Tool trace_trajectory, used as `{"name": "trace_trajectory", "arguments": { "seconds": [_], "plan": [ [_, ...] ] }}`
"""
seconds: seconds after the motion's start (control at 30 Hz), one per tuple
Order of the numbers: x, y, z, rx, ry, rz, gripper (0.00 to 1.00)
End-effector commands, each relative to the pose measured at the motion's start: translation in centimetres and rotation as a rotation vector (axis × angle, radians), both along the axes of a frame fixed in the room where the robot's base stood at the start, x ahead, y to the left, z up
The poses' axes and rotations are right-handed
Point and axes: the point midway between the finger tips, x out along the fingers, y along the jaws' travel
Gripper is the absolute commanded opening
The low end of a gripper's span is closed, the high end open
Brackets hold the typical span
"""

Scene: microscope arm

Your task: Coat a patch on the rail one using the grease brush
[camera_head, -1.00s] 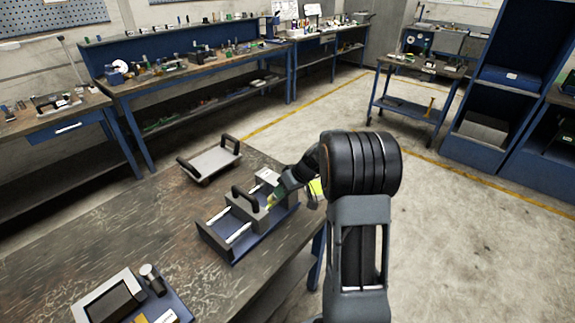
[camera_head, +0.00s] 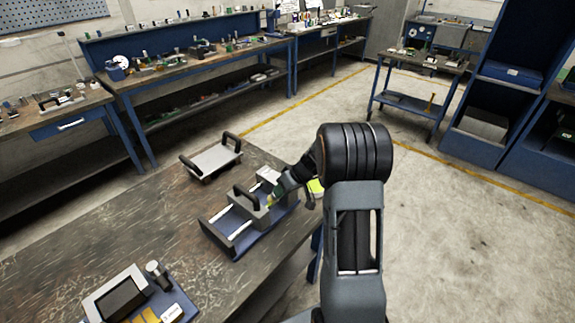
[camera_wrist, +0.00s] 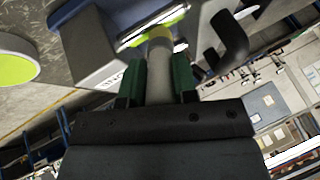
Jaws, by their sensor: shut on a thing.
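The slide unit (camera_head: 222,239) stands on the near bench, with a blue base, two silver rails (camera_head: 240,233) and a grey carriage (camera_head: 258,212) with a black handle. My gripper (camera_wrist: 158,80) has its green-padded jaws shut on the grey handle of the grease brush (camera_wrist: 159,48). The brush's yellow-green tip lies at a silver rail (camera_wrist: 158,24) beside the carriage in the wrist view; it appears to touch it. I cannot tell which rail is rail one. In the head view my gripper (camera_head: 279,194) is small and partly hidden by my arm.
A yellow-green disc (camera_wrist: 15,68) is left of the gripper in the wrist view. A plate with two black handles (camera_head: 212,161) lies behind the slide unit. A framed dark panel (camera_head: 118,295) is at the bench's front left. The bench's middle left is bare.

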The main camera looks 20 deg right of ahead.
Motion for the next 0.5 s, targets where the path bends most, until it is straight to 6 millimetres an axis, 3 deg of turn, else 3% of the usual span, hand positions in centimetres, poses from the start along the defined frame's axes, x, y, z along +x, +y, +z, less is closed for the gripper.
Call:
{"name": "trace_trajectory", "arguments": {
  "seconds": [0.27, 0.5],
  "plan": [
    [0.3, -1.8, 0.0, 0.000, 0.001, 0.008, 0.00],
    [0.0, -0.1, -0.4, 0.000, -0.002, -0.001, 0.00]
  ]
}}
